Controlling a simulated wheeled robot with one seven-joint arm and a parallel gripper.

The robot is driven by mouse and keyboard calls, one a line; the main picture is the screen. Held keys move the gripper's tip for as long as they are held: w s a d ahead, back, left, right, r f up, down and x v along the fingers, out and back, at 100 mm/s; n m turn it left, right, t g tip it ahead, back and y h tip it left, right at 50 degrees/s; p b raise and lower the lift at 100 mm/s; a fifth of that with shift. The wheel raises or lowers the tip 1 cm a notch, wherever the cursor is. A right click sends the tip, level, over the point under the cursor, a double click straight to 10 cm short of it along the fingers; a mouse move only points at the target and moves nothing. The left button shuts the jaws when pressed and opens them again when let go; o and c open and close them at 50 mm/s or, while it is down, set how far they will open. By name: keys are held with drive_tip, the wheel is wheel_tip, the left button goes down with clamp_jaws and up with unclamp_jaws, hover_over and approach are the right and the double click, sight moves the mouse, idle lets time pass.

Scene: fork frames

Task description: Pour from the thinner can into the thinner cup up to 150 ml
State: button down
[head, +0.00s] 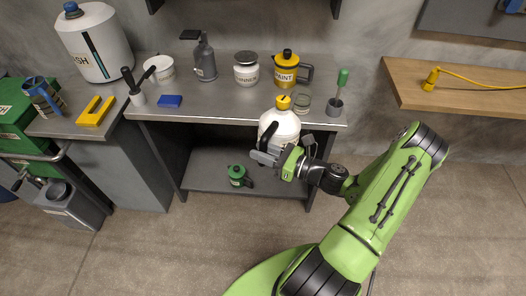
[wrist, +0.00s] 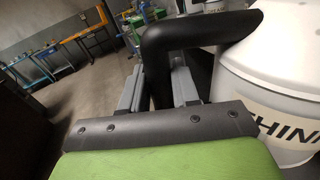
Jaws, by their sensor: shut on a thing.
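The thinner can is white with a yellow cap (head: 280,128) and stands upright in front of the bench's front edge.
A green can (head: 238,174) is on the lower shelf.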

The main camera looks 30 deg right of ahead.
sight(277, 125)
drive_tip(key=shift+r+b, duration=0.15)
drive_tip(key=shift+b, duration=0.15)
drive_tip(key=shift+w+d, duration=0.1)
drive_tip(key=shift+w+d, duration=0.2)
drive_tip(key=shift+d, duration=0.1)
drive_tip(key=shift+w+d, duration=0.35)
drive_tip(key=shift+d, duration=0.15)
drive_tip(key=shift+w+d+f, duration=0.3)
drive_tip(key=shift+w+d, duration=0.05)
drive_tip(key=shift+d, duration=0.2)
drive_tip(key=shift+w+d+f, duration=0.15)
drive_tip(key=shift+w+d, duration=0.4)
drive_tip(key=shift+d, duration=0.25)
drive_tip(key=shift+w+d+f, duration=0.15)
drive_tip(key=shift+w+d, duration=0.35)
drive_tip(key=shift+d, duration=0.3)
drive_tip(key=shift+r+m+p, duration=0.9)
drive_tip(key=shift+r+p, duration=1.05)
drive_tip(key=shift+p, duration=0.3)
drive_tip(key=shift+r+m+p, duration=0.4)
drive_tip(key=shift+r+p, duration=0.2)
drive_tip(key=shift+p, duration=0.35)
idle(1.5)
